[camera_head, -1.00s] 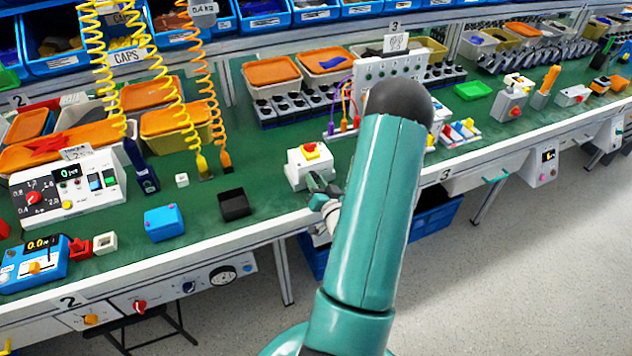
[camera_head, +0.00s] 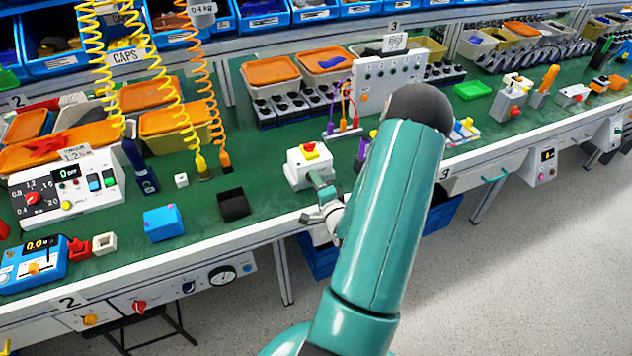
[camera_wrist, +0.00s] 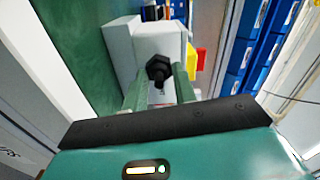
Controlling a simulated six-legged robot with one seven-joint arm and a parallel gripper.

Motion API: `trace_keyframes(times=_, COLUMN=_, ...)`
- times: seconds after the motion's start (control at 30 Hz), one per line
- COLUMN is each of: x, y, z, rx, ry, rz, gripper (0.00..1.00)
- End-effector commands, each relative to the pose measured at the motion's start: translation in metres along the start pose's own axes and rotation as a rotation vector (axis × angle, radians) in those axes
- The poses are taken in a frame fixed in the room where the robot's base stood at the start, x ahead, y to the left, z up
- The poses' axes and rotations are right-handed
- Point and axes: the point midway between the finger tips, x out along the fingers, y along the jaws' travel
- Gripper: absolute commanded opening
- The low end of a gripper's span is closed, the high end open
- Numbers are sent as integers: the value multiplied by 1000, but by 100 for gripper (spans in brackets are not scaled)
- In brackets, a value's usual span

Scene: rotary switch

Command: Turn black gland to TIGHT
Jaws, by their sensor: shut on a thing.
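The black gland (camera_wrist: 158,70) has a hexagonal body and sticks out of the side of a white box (camera_wrist: 160,42) in the wrist view. The two green fingers of my gripper (camera_wrist: 160,90) lie to its left and right, shut on it. In the head view the white box (camera_head: 308,170), with a yellow top plate and a red knob (camera_head: 309,149), stands near the bench's front edge. My gripper (camera_head: 322,186) reaches its front right side there, and the gland is hidden. No TIGHT marking is readable.
A black open box (camera_head: 233,205) and a blue box (camera_head: 163,222) stand to the left on the green bench. A plug panel (camera_head: 388,80) stands behind. My forearm covers part of the bench to the right.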

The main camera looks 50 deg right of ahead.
Motion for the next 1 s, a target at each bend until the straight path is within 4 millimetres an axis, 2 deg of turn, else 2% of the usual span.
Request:
trace_keyframes(times=0.33, x=2, y=0, z=0, rx=142, ry=-1, rz=-2, gripper=5)
trace_keyframes(times=0.83, x=2, y=0, z=0, rx=163, ry=-2, rz=-3, gripper=5)
trace_keyframes(times=0.87, x=2, y=0, z=0, rx=163, ry=-2, rz=-3, gripper=29)
trace_keyframes(times=0.97, x=1, y=0, z=0, rx=163, ry=-1, rz=-2, gripper=49)
trace_keyframes(times=1.0, x=1, y=0, z=0, rx=163, ry=-1, rz=-2, gripper=49)
